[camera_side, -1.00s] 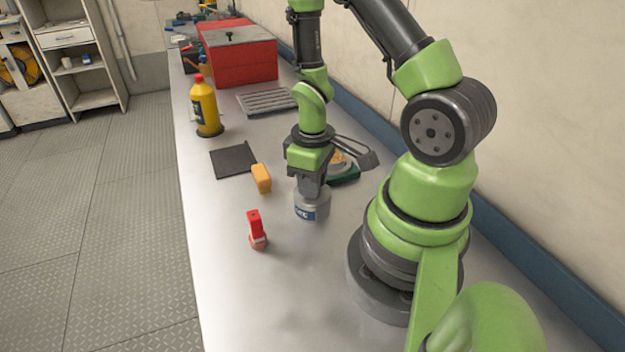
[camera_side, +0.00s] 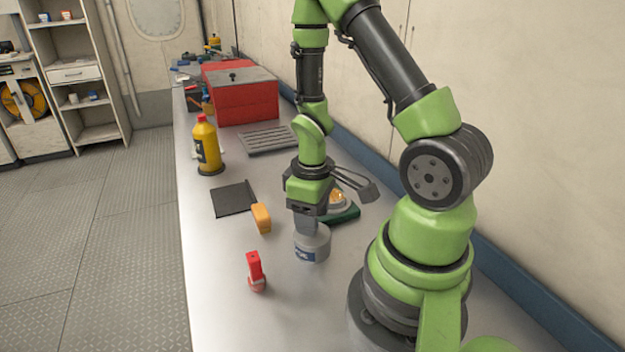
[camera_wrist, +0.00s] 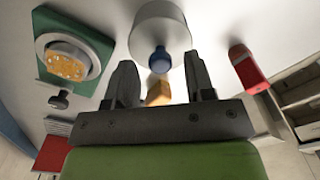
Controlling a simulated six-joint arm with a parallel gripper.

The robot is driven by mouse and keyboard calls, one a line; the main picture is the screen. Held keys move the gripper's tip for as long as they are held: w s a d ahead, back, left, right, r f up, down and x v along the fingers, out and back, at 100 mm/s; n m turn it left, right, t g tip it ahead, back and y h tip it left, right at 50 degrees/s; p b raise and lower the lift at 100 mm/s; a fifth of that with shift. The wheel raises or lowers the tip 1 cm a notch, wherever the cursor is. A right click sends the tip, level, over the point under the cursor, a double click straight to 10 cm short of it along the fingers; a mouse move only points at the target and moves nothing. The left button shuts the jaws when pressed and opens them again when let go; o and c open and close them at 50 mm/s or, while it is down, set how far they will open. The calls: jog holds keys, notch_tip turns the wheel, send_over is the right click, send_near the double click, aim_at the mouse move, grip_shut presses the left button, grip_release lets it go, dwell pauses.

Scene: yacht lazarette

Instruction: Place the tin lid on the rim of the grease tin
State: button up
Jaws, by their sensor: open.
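The grey grease tin (camera_side: 312,250), with a blue and white label, stands upright on the bench. My gripper (camera_side: 306,228) is just above its top, pointing down. In the wrist view, my gripper (camera_wrist: 160,75) has its two dark fingers apart, with clear space between them. A blue knob (camera_wrist: 160,60) shows between and just beyond the fingertips, in front of a pale grey round top (camera_wrist: 160,22). That top looks like the tin lid over the tin. The fingers look apart from the knob. Whether the lid sits flat on the rim is hidden.
A green-based dish (camera_wrist: 72,58) with yellow-orange contents is close beside the tin. A red-topped item (camera_side: 255,270) and an orange block (camera_side: 261,218) stand near. A yellow bottle (camera_side: 207,148), dark mat (camera_side: 233,198) and red toolbox (camera_side: 240,98) are farther back.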

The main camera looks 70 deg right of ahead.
notch_tip(320, 180, up, 10)
jog(key=r, duration=0.1)
jog(key=s+a+r+m+t+y, duration=0.1)
jog(key=s+a+r+m+t, duration=0.1)
jog(key=a+r, duration=0.3)
jog(key=s+a+r+m+t+y, duration=0.1)
jog(key=s+a+r+m+t, duration=0.1)
jog(key=a+r+t, duration=0.3)
notch_tip(320, 180, up, 4)
jog(key=shift+a+f, duration=0.2)
jog(key=shift+a, duration=0.45)
dwell(0.4)
